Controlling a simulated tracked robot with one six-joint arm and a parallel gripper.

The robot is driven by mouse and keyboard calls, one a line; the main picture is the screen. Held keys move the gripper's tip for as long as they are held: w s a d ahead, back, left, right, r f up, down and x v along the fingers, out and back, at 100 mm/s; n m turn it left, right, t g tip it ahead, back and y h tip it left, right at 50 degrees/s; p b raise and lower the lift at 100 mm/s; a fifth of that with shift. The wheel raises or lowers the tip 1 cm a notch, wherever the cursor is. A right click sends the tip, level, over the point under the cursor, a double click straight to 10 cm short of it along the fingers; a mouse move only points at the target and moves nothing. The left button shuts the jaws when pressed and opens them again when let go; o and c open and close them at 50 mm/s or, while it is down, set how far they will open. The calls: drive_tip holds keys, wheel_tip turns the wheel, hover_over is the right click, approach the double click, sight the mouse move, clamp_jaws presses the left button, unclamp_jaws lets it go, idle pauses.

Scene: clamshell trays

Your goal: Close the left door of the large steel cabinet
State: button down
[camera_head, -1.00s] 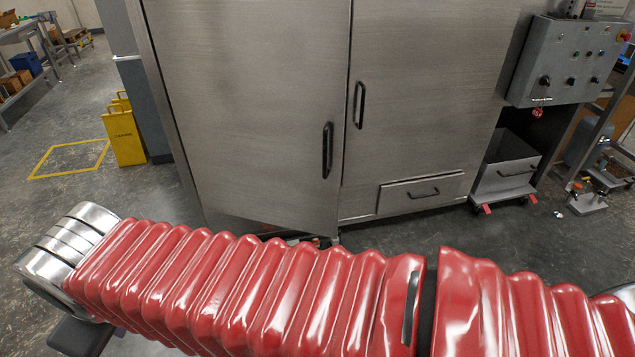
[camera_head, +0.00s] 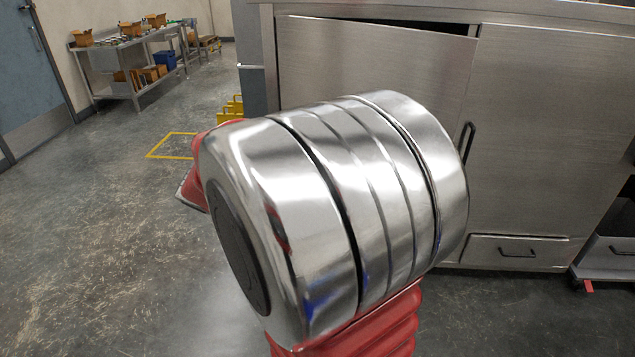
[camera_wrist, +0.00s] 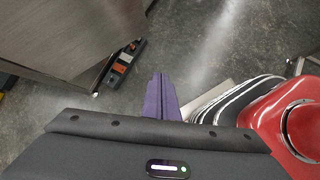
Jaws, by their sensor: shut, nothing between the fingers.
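The large steel cabinet (camera_head: 380,10) stands behind my arm in the head view. Its left door (camera_head: 340,60) is slightly ajar, with a dark gap along its top edge towards the right. The right door (camera_head: 550,110) looks shut. A black handle (camera_head: 465,140) shows at the left door's right side, partly covered by my arm. My gripper (camera_wrist: 161,97) shows in the wrist view as purple fingers, shut and empty, over the floor. A steel panel (camera_wrist: 75,30), apparently part of the cabinet, is up and left of the fingers, apart from them. The gripper cannot be made out in the head view.
A drawer (camera_head: 515,250) is under the right door. A small steel cart (camera_head: 605,262) stands at the right. A yellow stand (camera_head: 232,108) is left of the cabinet. A dark strip with an orange part (camera_wrist: 122,62) lies near the panel's corner.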

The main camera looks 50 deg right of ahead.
drive_tip(key=s+d+f+n+g+h, duration=0.2)
drive_tip(key=d+f+n, duration=0.4)
drive_tip(key=d, duration=0.4)
drive_tip(key=s+d+f+n+g+h, duration=0.2)
drive_tip(key=d+f+n, duration=0.5)
drive_tip(key=d, duration=0.4)
drive_tip(key=s+d+f+n+g+h, duration=0.2)
drive_tip(key=d+f+n+h, duration=0.2)
drive_tip(key=d, duration=0.7)
wheel_tip(320, 180, down, 3)
drive_tip(key=n, duration=0.2)
drive_tip(key=shift+s+n, duration=0.3)
drive_tip(key=w+d+x, duration=0.1)
drive_tip(key=w+x, duration=0.1)
drive_tip(key=x, duration=1)
drive_tip(key=shift+d+r, duration=0.2)
drive_tip(key=shift+d, duration=0.35)
